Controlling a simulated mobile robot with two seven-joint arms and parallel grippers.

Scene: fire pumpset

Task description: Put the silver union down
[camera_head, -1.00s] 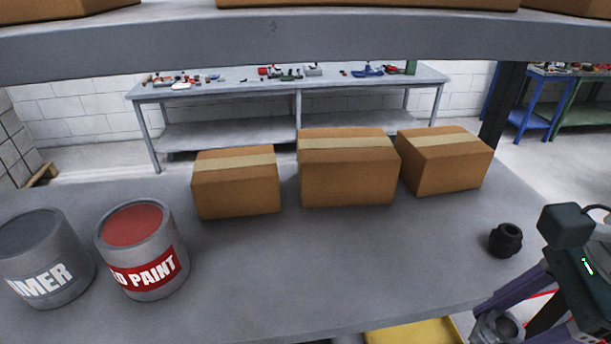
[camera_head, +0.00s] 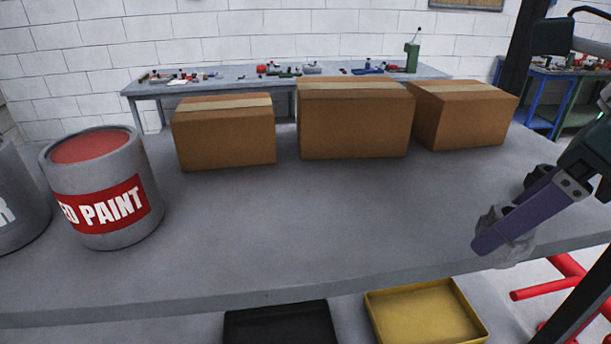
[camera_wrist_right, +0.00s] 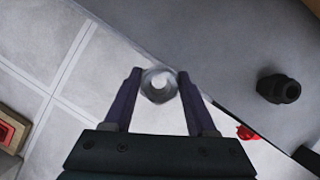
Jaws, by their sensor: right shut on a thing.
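The silver union (camera_head: 514,250) is a small grey ring-like fitting at the right of the head view, partly hidden by a purple finger. In the right wrist view the silver union (camera_wrist_right: 158,85) is seen end-on between the two fingertips. My right gripper (camera_head: 486,240) is shut on it near the front edge of the grey shelf (camera_head: 300,230). The right wrist view shows the union across that edge from the floor; its height above the shelf is unclear. My left gripper is not in view.
A black fitting (camera_wrist_right: 278,88) stands on the shelf beside the gripper, mostly hidden in the head view. Three cardboard boxes (camera_head: 355,125) line the back. A red paint can (camera_head: 102,195) stands left. A yellow tray (camera_head: 425,315) and black tray (camera_head: 280,325) sit below. The shelf's middle is clear.

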